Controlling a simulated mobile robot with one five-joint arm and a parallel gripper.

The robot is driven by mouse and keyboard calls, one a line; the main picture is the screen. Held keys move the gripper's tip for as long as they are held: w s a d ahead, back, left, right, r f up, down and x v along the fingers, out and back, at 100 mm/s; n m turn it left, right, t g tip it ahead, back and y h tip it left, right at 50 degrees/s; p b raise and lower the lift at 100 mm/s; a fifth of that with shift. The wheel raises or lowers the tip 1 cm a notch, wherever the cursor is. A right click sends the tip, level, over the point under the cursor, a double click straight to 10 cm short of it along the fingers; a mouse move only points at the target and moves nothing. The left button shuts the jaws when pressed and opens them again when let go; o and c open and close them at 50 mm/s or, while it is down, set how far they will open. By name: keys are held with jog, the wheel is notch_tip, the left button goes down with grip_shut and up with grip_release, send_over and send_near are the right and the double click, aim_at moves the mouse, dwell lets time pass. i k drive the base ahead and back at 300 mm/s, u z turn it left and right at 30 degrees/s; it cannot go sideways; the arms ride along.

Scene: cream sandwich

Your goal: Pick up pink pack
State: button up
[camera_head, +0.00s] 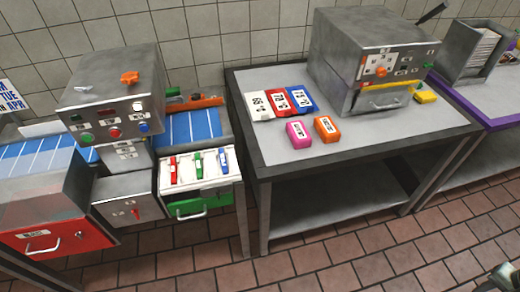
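The pink pack (299,134) is a small pink box with a white label. It lies on the grey top of the middle table (350,146), near its front left part. An orange pack (327,129) of similar shape lies close to its right. Nothing covers the pink pack. I cannot make out my gripper in this view. Only a cut-off grey mechanical part shows in the bottom right corner, and I cannot tell which part it is.
The tabletop in front of the packs is bare. Other machines (113,97) stand left. Tiled floor is clear in front.

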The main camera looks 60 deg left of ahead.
aim_at(300, 138)
jog(key=k, duration=1.7)
jog(key=u, duration=2)
jog(key=i, duration=1)
jog(key=z, duration=0.05)
